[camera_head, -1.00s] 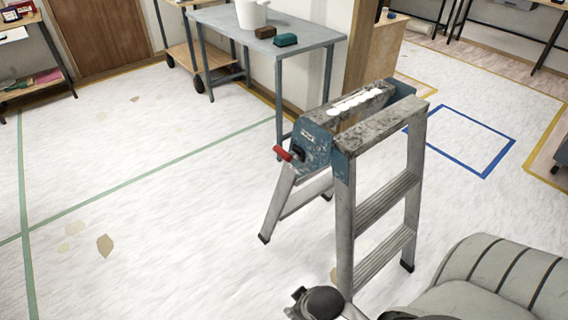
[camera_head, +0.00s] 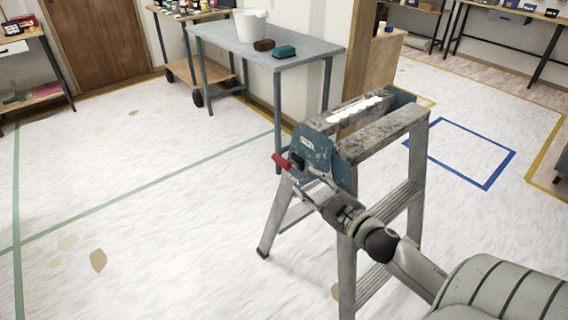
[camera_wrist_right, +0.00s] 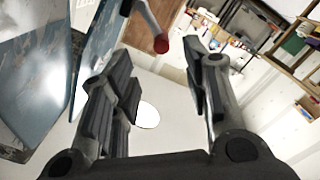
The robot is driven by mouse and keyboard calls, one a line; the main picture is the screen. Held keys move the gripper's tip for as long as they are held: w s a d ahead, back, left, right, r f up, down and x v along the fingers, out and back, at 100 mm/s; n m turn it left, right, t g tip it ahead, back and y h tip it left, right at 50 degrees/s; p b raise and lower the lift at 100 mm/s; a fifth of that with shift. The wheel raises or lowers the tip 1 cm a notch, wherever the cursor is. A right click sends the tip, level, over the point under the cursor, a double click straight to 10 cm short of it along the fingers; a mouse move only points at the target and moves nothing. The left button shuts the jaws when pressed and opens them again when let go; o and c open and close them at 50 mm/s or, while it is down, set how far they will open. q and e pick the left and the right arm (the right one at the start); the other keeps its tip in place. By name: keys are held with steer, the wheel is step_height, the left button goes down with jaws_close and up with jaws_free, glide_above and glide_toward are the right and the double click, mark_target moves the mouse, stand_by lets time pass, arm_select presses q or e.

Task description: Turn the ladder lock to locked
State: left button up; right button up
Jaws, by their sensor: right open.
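The stepladder (camera_head: 383,130) stands upright on the floor with a worn blue top bracket (camera_head: 318,150). The ladder lock, a lever with a red end (camera_head: 281,161), sticks out to the left of that bracket. My right gripper (camera_head: 308,182) is open and empty just below and right of the red end, close to the bracket. In the right wrist view the red lever end (camera_wrist_right: 161,44) lies beyond and between the open fingertips (camera_wrist_right: 160,82), apart from them. The bracket's blue plate (camera_wrist_right: 95,58) is on the left there. My left gripper is not in view.
A grey table (camera_head: 300,60) with a white bucket (camera_head: 250,28), a brown block (camera_head: 264,45) and a green block (camera_head: 285,52) stands behind the ladder. Shelves (camera_head: 33,40) stand at the far left. The floor left of the ladder is clear.

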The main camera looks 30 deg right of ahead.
mark_target(289, 167)
steer(key=shift+w+a+r, duration=0.1)
steer(key=shift+w+a, duration=0.05)
steer(key=shift+w, duration=1.65)
steer(key=shift+w+a, duration=0.15)
steer(key=shift+w, duration=1.7)
steer(key=shift+w+a+r, duration=0.1)
steer(key=shift+w+a, duration=0.05)
steer(key=shift+w, duration=1.65)
steer(key=shift+f, duration=0.1)
jaws_close()
